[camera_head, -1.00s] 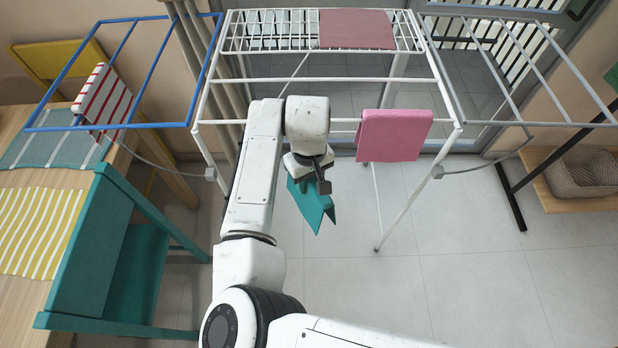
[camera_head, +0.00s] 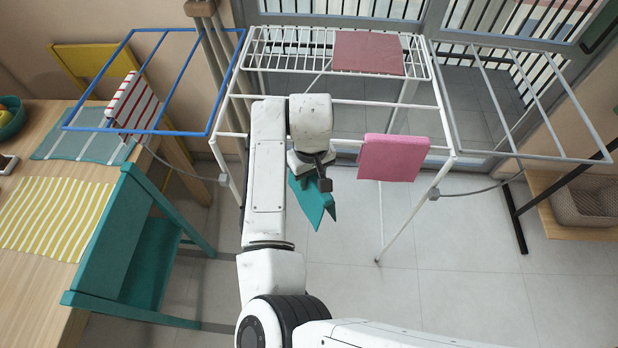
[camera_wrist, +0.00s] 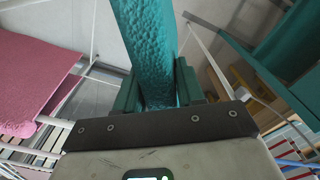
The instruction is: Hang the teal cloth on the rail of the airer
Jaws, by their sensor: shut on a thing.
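The teal cloth (camera_head: 312,203) hangs below my gripper (camera_head: 314,180) in the head view, in front of the white airer (camera_head: 335,102). My gripper is shut on the cloth; in the wrist view the cloth (camera_wrist: 150,50) passes between the two fingers (camera_wrist: 157,88). The airer's front rail (camera_head: 345,143) runs behind my arm, and the arm hides part of it. Whether the cloth touches the rail cannot be told, but its lower end hangs free above the floor.
A pink cloth (camera_head: 393,158) hangs on the front rail to the right, and a dusty-red cloth (camera_head: 368,53) lies on the top rack. A striped cloth (camera_head: 133,103) hangs on the blue side wing (camera_head: 158,132). A teal chair (camera_head: 125,235) stands at the left by the wooden table (camera_head: 42,276).

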